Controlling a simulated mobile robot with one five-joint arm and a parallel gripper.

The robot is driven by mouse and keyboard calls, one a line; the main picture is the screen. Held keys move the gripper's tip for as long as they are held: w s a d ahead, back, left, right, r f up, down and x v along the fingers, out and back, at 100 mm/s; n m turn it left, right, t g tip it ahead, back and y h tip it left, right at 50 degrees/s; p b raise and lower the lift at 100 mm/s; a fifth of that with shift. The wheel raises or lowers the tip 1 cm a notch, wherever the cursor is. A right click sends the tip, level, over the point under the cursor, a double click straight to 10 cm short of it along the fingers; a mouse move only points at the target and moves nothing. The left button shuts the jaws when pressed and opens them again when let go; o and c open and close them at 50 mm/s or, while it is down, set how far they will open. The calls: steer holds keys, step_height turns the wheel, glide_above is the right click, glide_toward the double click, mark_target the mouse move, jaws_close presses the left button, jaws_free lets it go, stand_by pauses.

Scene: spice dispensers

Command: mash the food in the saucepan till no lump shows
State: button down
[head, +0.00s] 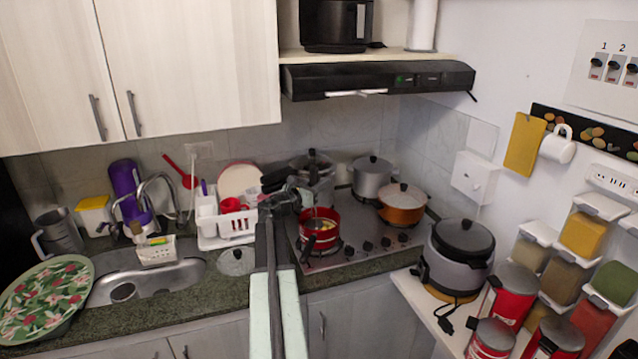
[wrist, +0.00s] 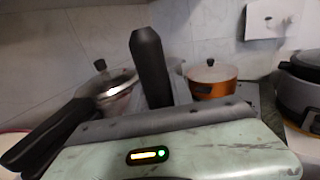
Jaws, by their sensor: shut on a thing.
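The red saucepan (head: 334,241) stands on the front left of the hob. Pale yellow food (head: 322,224) shows inside it, with uneven pieces visible; part of the pan is hidden by my arm. My gripper (head: 292,194) is above the pan's left side and is shut on the masher. A thin grey shaft (head: 315,207) runs down from it towards the food; its lower end is too small to make out. In the wrist view a dark upright handle (wrist: 150,66) stands up beyond my gripper's body. The pan and food are not visible in the wrist view.
A pressure cooker (head: 318,180) stands close behind the pan. A grey pot (head: 372,182) and a lidded orange pot (head: 402,208) are at the back and right of the hob. A white dish rack (head: 236,226) is to the left. The hob's front right is clear.

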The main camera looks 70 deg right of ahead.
steer(key=shift+f, duration=0.1)
steer(key=s, duration=0.1)
steer(key=s+a, duration=0.1)
steer(key=s, duration=0.1)
stand_by(0.3)
steer(key=shift+f, duration=0.1)
step_height(320, 180, down, 5)
steer(key=b, duration=0.5)
step_height(320, 180, up, 5)
steer(key=p, duration=0.5)
